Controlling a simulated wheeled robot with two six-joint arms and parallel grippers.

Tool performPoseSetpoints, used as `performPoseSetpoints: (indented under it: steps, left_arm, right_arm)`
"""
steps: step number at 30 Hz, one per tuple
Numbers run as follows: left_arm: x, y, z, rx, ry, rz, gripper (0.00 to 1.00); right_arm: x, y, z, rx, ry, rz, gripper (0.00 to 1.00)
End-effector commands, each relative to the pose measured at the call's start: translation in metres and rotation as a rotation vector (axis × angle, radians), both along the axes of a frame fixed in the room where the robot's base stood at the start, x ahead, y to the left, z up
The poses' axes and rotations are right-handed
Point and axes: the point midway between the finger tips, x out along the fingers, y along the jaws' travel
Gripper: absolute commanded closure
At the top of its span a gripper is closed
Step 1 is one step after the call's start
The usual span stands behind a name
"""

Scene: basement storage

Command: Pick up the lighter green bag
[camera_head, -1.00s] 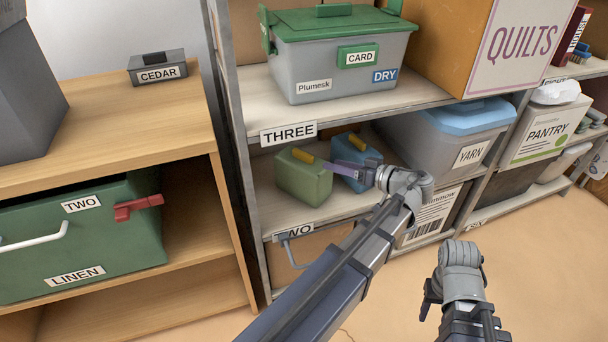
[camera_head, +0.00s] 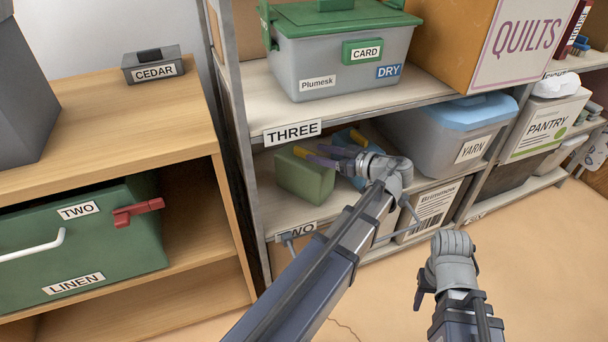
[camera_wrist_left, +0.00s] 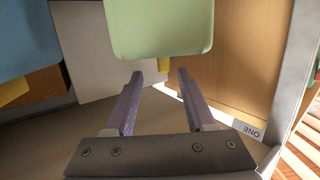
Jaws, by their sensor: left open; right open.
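My left gripper (camera_head: 322,155) is open beside the bag's upper right in the head view. My right gripper (camera_head: 420,297) is low at the right, over the floor, away from the bag.
The upper shelf (camera_head: 345,112) and the rack post (camera_head: 236,130) border the space. A grey bin with a blue lid (camera_head: 462,112) stands to the right.

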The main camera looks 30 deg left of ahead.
Motion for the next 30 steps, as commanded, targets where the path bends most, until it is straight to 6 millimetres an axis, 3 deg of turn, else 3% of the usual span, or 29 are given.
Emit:
performPoseSetpoints:
  steps: [7, 17, 24, 30]
  left_arm:
    - [-0.001, 0.009, -0.004, 0.0, 0.001, 0.001, 0.45]
    - [-0.003, 0.05, -0.015, 0.0, 0.001, 0.002, 0.45]
    - [-0.002, 0.052, -0.015, 0.0, 0.002, -0.001, 0.45]
    - [-0.002, 0.052, -0.015, 0.0, 0.002, -0.001, 0.68]
  right_arm:
    - [0.0, 0.0, -0.004, 0.0, 0.0, -0.001, 0.5]
    - [0.0, 0.0, -0.015, 0.0, 0.0, -0.004, 0.5]
    - [0.0, 0.0, -0.015, 0.0, 0.0, -0.004, 0.5]
    - [0.0, 0.0, -0.015, 0.0, 0.0, -0.004, 0.5]
